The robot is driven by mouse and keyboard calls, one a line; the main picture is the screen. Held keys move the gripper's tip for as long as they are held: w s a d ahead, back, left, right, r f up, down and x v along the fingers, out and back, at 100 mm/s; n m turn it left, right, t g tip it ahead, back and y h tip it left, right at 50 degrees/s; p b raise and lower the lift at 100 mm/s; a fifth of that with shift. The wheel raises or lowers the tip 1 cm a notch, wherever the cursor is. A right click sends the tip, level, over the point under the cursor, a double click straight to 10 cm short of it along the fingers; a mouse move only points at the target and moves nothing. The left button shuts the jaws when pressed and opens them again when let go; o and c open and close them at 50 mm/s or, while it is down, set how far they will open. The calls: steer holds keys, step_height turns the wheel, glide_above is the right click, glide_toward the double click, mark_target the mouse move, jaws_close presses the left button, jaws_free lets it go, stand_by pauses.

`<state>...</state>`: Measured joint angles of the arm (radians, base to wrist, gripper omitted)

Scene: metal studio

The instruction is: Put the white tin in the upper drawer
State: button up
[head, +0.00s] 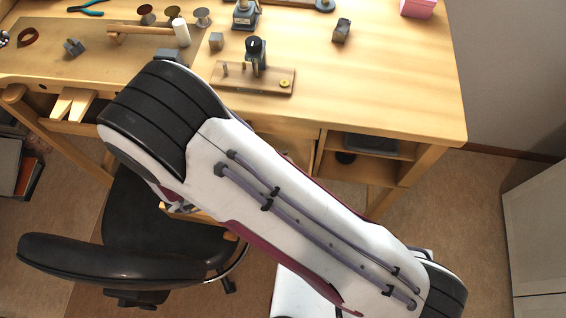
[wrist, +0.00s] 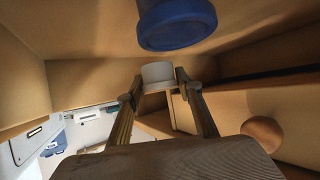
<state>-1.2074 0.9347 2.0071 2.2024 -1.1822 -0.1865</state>
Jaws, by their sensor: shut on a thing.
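The white tin (wrist: 157,71) is a small, pale, round piece between my fingertips in the wrist view. My gripper (wrist: 158,84) is shut on it, with one finger on each side. Wooden walls and panels (wrist: 90,80) surround the tin and fingers; I cannot tell which of them belong to the upper drawer. In the head view my arm crosses the front of the bench and hides the gripper, the tin and most of the space below the bench top.
A blue round object (wrist: 177,24) is close above the tin in the wrist view. A brown round shape (wrist: 262,133) is at right. The wooden bench (head: 400,80) carries a small wooden stand (head: 275,83) and several tools. A black chair (head: 110,262) stands in front, under my arm.

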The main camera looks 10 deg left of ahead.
steer(key=shift+f, duration=0.55)
steer(key=o, duration=1.1)
steer(key=shift+r, duration=0.2)
steer(key=shift+r, duration=0.45)
steer(key=v, duration=1.2)
steer(key=shift+a+f, duration=0.1)
